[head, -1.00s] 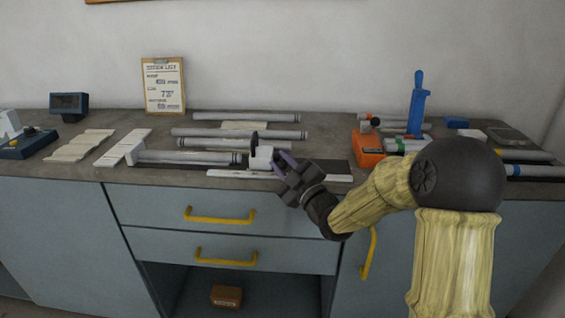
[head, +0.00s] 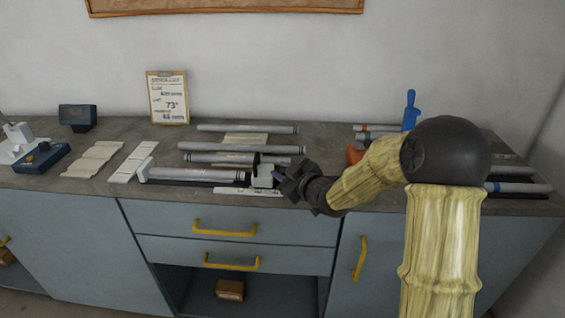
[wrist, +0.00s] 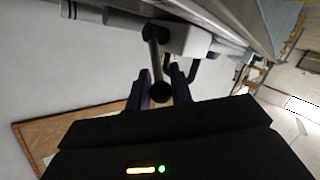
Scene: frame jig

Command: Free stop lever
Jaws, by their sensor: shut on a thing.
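The stop lever (wrist: 155,62) is a dark rod with a round black knob, seen in the wrist view beside a white block (wrist: 188,38). My gripper (wrist: 160,88) is shut on the lever, with one finger on each side near the knob. In the head view, my gripper (head: 281,180) is at the right side of the white block (head: 263,177), which stands at the right end of a grey tube (head: 196,174) on the bench. My gripper hides most of the lever there.
More grey tubes (head: 248,129) lie behind on the bench (head: 330,135). A white stop plate (head: 146,169) stands at the jig's left end. A blue upright tool (head: 410,110) stands to the right behind my arm. A clipboard (head: 168,98) leans on the wall.

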